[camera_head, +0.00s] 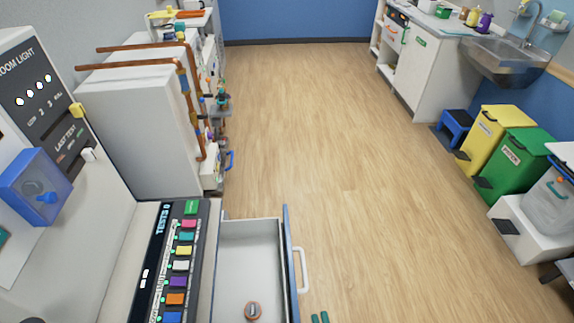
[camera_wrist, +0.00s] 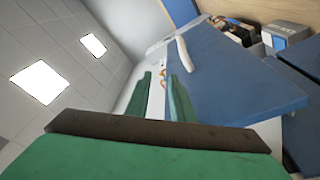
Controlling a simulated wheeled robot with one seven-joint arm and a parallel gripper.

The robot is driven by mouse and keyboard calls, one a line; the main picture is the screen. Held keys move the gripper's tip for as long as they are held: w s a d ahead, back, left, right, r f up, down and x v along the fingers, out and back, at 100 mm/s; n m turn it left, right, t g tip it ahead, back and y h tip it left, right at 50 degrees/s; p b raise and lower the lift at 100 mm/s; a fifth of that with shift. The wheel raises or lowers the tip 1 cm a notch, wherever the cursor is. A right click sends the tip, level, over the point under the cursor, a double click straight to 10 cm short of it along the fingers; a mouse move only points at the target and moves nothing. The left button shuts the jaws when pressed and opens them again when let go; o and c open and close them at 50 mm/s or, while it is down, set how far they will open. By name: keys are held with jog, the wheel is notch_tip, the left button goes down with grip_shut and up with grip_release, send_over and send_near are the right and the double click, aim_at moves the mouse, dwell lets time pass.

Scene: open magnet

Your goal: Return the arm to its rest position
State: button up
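My gripper (camera_wrist: 159,78) shows in the wrist view as a green body with two green fingers. The fingers stand apart with nothing between them. In the head view only its two teal fingertips (camera_head: 320,318) show at the bottom edge, just right of the open drawer's handle. The rest of my arm is out of the head view.
An open drawer (camera_head: 248,232) with a blue front and white handle (camera_head: 302,270) juts out beside my gripper. A small round brown-rimmed item (camera_head: 252,311) lies in it. A button panel (camera_head: 178,262) is left. The wood floor (camera_head: 370,220) is clear.

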jog(key=s+a+r+m+g+h, duration=0.2)
jog(key=s+a+r+m, duration=0.3)
jog(key=s+r, duration=0.3)
jog(key=s+a+r+m+g+h, duration=0.2)
jog(key=s+a+r+m, duration=0.3)
jog(key=r, duration=0.6)
jog(key=s+m, duration=0.2)
jog(key=s, duration=0.1)
jog(key=shift+a, duration=0.25)
jog(key=shift+s+r, duration=0.1)
jog(key=shift+s, duration=0.1)
jog(key=shift+w, duration=0.1)
